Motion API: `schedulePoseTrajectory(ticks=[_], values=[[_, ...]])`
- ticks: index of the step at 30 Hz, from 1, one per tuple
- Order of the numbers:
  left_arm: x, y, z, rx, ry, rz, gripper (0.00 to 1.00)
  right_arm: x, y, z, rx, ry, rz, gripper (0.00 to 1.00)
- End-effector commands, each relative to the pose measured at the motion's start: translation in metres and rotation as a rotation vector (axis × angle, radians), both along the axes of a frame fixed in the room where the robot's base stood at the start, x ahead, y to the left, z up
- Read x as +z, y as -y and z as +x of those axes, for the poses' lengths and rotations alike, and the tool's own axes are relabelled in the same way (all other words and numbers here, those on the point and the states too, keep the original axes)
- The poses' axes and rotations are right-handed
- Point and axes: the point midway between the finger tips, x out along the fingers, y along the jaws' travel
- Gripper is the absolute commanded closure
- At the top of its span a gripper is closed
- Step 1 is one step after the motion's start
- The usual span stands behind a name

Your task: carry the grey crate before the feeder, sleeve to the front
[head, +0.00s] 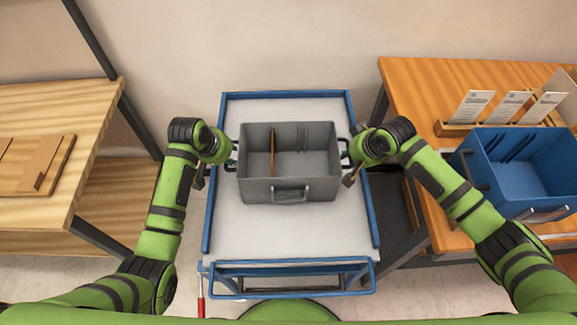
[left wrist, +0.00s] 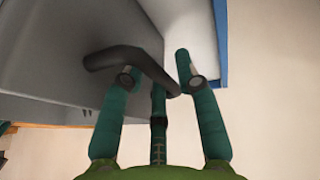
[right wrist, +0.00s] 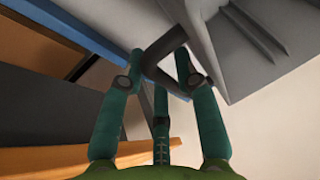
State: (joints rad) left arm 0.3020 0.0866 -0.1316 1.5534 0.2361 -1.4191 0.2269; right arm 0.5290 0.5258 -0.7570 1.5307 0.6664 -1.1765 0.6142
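The grey crate (head: 315,188) is over the white top of a blue-railed cart (head: 290,230), apparently resting on it. It is upright, with a brown divider (head: 273,152) inside. A small grey fitting (head: 290,193), perhaps the sleeve, is on its near wall. My left gripper (left wrist: 156,66) is at the dark left side handle (left wrist: 125,58), its fingers apart around it. My right gripper (right wrist: 160,55) is at the right side handle (right wrist: 160,50), its fingers also apart with the handle between them. I cannot make out a feeder.
A wooden table (head: 50,105) with a brown board (head: 30,165) stands on the left. An orange-brown table (head: 420,85) on the right bears a blue crate (head: 520,175) and a holder with several cards (head: 510,105). The cart top is clear before and behind the grey crate.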

Motion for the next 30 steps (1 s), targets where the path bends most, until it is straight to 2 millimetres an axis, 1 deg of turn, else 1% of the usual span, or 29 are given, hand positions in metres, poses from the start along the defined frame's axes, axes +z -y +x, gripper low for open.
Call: schedulePoseTrajectory(ticks=[5, 6, 8, 21, 26, 30], values=[[0.0, 0.0, 0.0, -0.001, 0.001, 0.0, 0.68, 0.0, 0.0, 0.0, 0.0, 0.0, 0.0, 0.68], [0.0, 0.0, 0.0, -0.001, 0.001, 0.0, 0.76, 0.0, 0.0, 0.0, 0.0, 0.0, 0.0, 0.76], [0.0, 0.0, 0.0, -0.001, 0.001, 0.0, 1.0, 0.0, 0.0, 0.0, 0.0, 0.0, 0.0, 1.0], [0.004, 0.0, 0.001, 0.001, 0.004, 0.0, 1.0, 0.003, 0.0, 0.0, 0.001, 0.001, 0.001, 1.0], [0.014, 0.0, 0.001, 0.0, 0.004, -0.001, 1.0, 0.013, 0.0, 0.0, 0.001, 0.001, 0.001, 1.0], [0.029, 0.0, 0.001, 0.001, 0.005, -0.001, 1.0, 0.028, 0.0, 0.0, 0.001, 0.0, 0.001, 1.0]])
